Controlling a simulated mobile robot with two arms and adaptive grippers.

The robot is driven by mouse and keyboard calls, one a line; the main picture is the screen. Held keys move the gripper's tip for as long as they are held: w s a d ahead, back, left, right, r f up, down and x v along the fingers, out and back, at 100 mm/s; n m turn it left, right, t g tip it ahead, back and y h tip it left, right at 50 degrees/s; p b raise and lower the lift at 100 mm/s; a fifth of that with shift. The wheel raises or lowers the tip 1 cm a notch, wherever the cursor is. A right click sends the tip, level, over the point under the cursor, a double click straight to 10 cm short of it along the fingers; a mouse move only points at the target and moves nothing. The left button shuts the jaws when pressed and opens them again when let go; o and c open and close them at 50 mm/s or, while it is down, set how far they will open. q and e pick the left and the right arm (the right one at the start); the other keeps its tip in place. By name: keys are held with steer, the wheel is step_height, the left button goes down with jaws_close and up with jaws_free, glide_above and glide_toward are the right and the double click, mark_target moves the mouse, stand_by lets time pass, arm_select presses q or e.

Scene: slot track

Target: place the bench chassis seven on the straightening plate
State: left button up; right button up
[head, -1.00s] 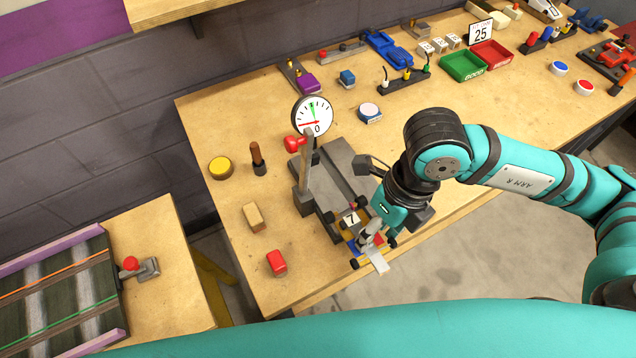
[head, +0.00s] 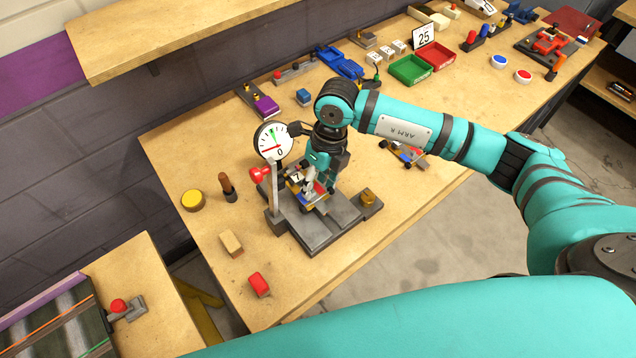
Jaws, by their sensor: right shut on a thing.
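The bench chassis seven (head: 296,177), a small car frame with a white "7" plate and dark wheels, is in my right gripper (head: 314,188). The gripper is shut on it from above, and the fingers and wrist hide part of it. The chassis is over the back part of the grey straightening plate (head: 315,240), beside the gauge post. I cannot tell whether its wheels touch the plate. My left gripper is not in view.
Another small chassis (head: 408,157) lies right of the plate, partly behind my right arm. A brass-coloured piece (head: 368,198) stands at the plate's right edge. A yellow disc (head: 192,200), wooden-handled tool (head: 227,187), tan block (head: 231,243) and red block (head: 259,285) stand left.

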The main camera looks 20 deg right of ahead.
mark_target(319, 190)
steer(key=shift+f, duration=0.85)
steer(key=shift+f, duration=0.15)
steer(key=shift+s+f+b, duration=0.15)
steer(key=shift+f+b, duration=0.35)
steer(key=shift+b, duration=0.05)
steer(key=o, duration=0.8)
steer(key=shift+s, duration=0.1)
steer(key=o, duration=0.4)
steer(key=shift+f, duration=0.15)
